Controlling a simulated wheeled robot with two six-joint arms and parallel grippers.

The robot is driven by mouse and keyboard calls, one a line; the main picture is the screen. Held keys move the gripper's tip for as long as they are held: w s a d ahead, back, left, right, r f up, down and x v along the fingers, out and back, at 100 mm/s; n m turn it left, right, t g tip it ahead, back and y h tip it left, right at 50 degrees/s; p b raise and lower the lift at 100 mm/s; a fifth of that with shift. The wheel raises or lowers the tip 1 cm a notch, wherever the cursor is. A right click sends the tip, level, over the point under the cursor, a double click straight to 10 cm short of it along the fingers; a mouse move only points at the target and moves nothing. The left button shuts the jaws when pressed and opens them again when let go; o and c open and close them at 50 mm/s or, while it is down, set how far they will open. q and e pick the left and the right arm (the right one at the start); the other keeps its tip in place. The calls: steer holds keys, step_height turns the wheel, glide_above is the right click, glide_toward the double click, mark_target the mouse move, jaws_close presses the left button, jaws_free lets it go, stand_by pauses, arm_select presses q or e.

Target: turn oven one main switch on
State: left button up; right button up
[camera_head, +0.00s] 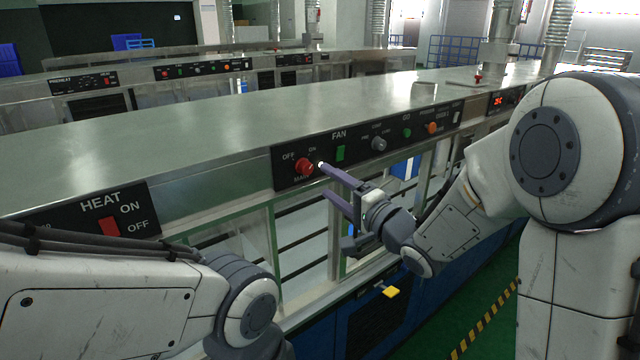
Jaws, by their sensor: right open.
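The black control panel (291,179) on the front of the long metal oven carries a red round main switch (304,167) marked OFF, ON and MAIN. My right gripper (326,182) is in front of this panel, its purple fingers pointing left and apart with nothing between them. The upper fingertip is just right of the red switch; I cannot tell if it touches. My left arm comes in at the lower left, and its gripper is out of the picture.
The same panel row has a green FAN button (340,153), a grey knob (378,144) and an orange knob (432,128). A HEAT panel with a red rocker switch (109,226) is at the left. A yellow tag (391,292) is below.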

steer(key=b+v, duration=0.1)
steer(key=v, duration=0.3)
steer(key=shift+s+d, duration=0.2)
steer(key=shift+s, duration=0.05)
steer(key=s+a+f+n+g+h+b, duration=0.25)
steer(key=s+f+n+g+h, duration=0.45)
steer(key=f, duration=0.7)
steer(key=s+f+n+g+h, duration=0.1)
steer(key=s+n+g, duration=0.3)
steer(key=s, duration=0.7)
steer(key=s+f+n+g+h+b, duration=0.1)
steer(key=s+f+n+g, duration=0.3)
steer(key=s, duration=0.8)
steer(key=shift+f+n+h, duration=0.2)
steer(key=shift+n+h, duration=0.3)
steer(key=shift+n, duration=0.3)
